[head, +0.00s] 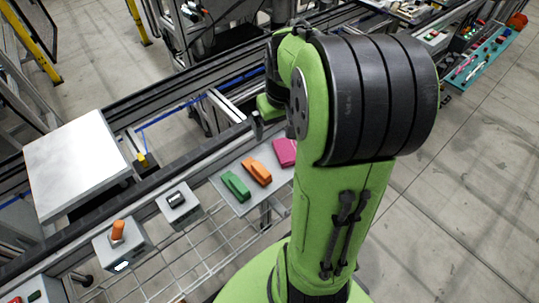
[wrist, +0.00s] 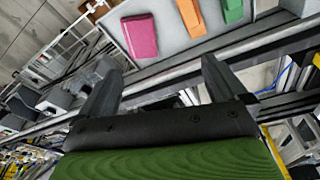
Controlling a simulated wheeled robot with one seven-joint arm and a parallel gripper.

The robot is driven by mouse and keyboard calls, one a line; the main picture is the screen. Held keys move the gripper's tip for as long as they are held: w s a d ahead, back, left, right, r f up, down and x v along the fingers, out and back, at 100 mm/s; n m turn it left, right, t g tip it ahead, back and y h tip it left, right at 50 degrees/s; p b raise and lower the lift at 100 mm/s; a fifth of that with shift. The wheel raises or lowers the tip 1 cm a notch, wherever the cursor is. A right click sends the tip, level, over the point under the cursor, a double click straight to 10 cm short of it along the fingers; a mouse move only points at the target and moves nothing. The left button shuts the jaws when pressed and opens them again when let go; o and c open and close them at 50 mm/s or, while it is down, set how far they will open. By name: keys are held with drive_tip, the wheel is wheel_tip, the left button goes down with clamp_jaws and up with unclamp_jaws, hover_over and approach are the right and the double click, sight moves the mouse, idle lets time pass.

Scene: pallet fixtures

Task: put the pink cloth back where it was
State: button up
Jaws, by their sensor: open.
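The pink cloth (head: 285,152) lies on a light grey shelf plate (head: 241,208), at the right end of a row and partly hidden behind my arm in the head view. It shows whole in the wrist view (wrist: 140,36), flat on the plate and beyond the fingertips. My gripper (wrist: 155,82) has its two dark fingers spread apart with nothing between them. It is apart from the cloth. In the head view my arm hides most of the gripper.
An orange piece (head: 257,171) and a green piece (head: 236,186) lie beside the cloth on the same plate. Grey boxes (head: 178,206) stand to the left, one with an orange knob (head: 118,230). A pale flat panel (head: 77,163) lies at far left. Conveyor rails run behind.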

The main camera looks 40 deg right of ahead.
drive_tip(key=s+a+r+n+t, duration=0.1)
drive_tip(key=s+a+r, duration=0.2)
drive_tip(key=s+a, duration=0.3)
drive_tip(key=s+a+r+n+t+y, duration=0.1)
drive_tip(key=s+a+r+n+t, duration=0.1)
drive_tip(key=s+a, duration=0.4)
drive_tip(key=a+r, duration=0.1)
drive_tip(key=a, duration=0.3)
drive_tip(key=shift+s+a+r+t, duration=0.25)
drive_tip(key=shift+s+a+t, duration=0.05)
drive_tip(key=shift+a, duration=0.05)
drive_tip(key=shift+r, duration=0.1)
